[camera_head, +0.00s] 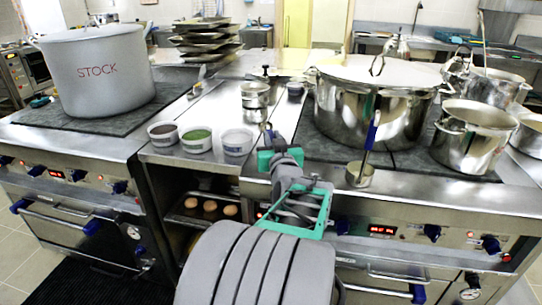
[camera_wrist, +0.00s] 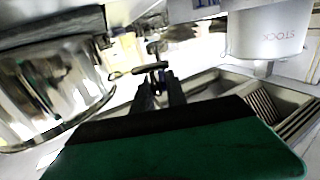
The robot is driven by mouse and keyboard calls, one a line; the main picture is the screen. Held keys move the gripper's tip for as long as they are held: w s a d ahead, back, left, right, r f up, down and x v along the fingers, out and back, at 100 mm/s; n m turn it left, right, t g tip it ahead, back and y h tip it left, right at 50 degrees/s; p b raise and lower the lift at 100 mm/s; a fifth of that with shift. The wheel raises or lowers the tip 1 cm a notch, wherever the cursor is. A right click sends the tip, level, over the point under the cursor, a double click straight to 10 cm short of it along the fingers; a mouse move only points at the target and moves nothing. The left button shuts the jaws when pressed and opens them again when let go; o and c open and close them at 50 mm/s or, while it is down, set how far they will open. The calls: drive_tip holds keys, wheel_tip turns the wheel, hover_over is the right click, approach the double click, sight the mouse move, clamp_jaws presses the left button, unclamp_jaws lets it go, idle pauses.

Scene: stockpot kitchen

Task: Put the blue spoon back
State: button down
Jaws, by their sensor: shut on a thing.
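My gripper (camera_head: 272,141) reaches over the middle counter, beyond the three small tubs' right side. A thin metal part (camera_wrist: 138,70) sticks out to the left there.
A large steel pot (camera_head: 365,115) stands close right of my gripper, with a smaller pot (camera_head: 471,145) beyond it. The grey STOCK pot (camera_head: 104,78) is at left. Tubs (camera_head: 197,140) and a small steel pot (camera_head: 255,95) stand on the middle counter.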

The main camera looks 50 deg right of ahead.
drive_tip(key=d+f, duration=0.1)
drive_tip(key=w+d+f, duration=0.1)
drive_tip(key=f, duration=0.1)
drive_tip(key=w+f, duration=0.1)
drive_tip(key=f, duration=0.1)
drive_tip(key=shift+w+d, duration=0.25)
drive_tip(key=shift+d, duration=0.15)
drive_tip(key=shift+f+b, duration=0.45)
drive_tip(key=shift+f, duration=0.85)
drive_tip(key=shift+f, duration=0.2)
drive_tip(key=c, duration=1.3)
unclamp_jaws()
drive_tip(key=shift+c, duration=0.2)
drive_tip(key=shift+r, duration=0.2)
